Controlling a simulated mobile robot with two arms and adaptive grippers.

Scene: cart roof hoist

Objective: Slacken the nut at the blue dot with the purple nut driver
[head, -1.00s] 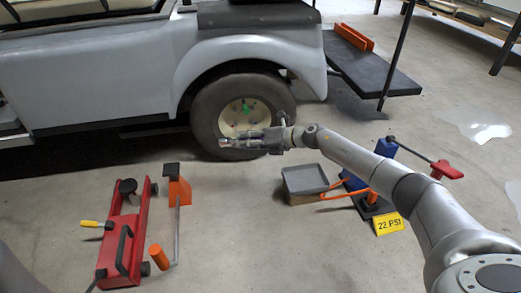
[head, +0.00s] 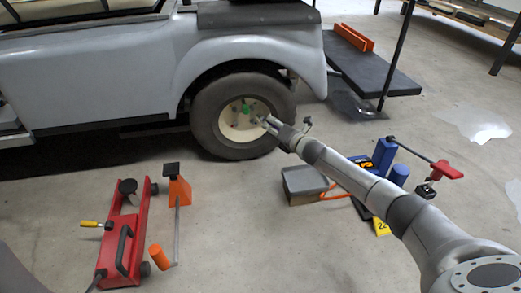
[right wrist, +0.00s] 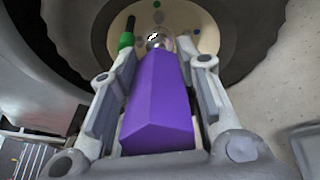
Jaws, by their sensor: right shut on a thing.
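The purple nut driver (right wrist: 160,95) is between the fingers of my right gripper (right wrist: 160,85), which is shut on it. Its silver socket end (right wrist: 160,41) points at the cream wheel hub (right wrist: 125,25) and overlaps it in the right wrist view; I cannot tell whether it touches a nut. In the head view my right gripper (head: 268,122) is at the right side of the wheel (head: 208,128). A green piece (right wrist: 127,42) sticks out from the hub left of the socket. My left gripper is not in view.
The grey cart body (head: 100,75) and fender arch over the wheel. A red jack (head: 130,230) and an orange stand (head: 179,190) are on the floor at left. A grey tray (head: 303,180) and a red-handled tool (head: 446,169) are at right.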

